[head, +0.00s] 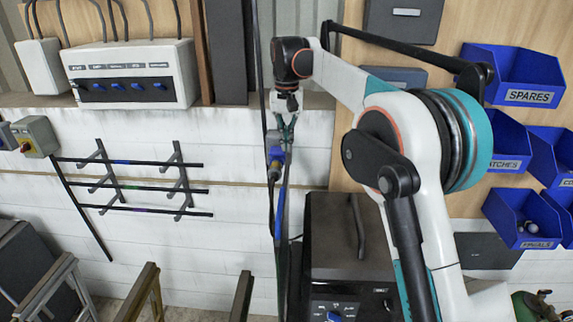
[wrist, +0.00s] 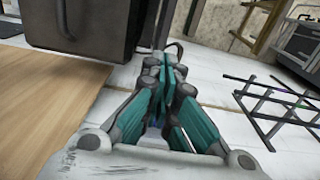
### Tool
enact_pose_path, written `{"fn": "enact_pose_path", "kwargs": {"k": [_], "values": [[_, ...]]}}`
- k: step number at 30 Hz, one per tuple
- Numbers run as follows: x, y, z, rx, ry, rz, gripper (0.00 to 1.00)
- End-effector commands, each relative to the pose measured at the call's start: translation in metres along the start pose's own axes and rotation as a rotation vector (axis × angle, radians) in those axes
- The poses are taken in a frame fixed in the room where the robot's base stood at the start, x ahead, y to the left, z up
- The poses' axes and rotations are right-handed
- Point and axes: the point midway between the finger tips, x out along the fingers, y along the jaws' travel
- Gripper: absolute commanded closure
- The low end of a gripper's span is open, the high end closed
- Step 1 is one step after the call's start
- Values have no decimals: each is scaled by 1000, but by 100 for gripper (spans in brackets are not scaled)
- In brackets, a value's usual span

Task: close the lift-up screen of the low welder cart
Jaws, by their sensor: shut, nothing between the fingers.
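The low welder cart (head: 345,265) is a dark box with a bar handle on top and a front panel with blue knobs at the bottom middle of the head view. My arm hides part of its right side. I cannot clearly tell its lift-up screen from its body, or whether that screen is raised. My gripper (head: 287,132) points down, above and left of the cart and apart from it. In the wrist view its teal fingers (wrist: 165,75) are together and empty. A dark box (wrist: 85,25) at the upper left there appears to be the cart.
A blue torch and cable (head: 275,158) hang just below my gripper. A rod rack (head: 135,185) is on the wall at left, under a white switch box (head: 132,76). Blue bins (head: 515,75) are on the board at right. Metal frames (head: 55,285) stand at lower left.

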Motion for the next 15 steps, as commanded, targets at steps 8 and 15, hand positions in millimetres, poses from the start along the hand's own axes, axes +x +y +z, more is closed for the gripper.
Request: {"fn": "enact_pose_path", "kwargs": {"k": [8,15], "values": [[50,0,0,0,0,0,100],[80,0,0,0,0,0,100]]}}
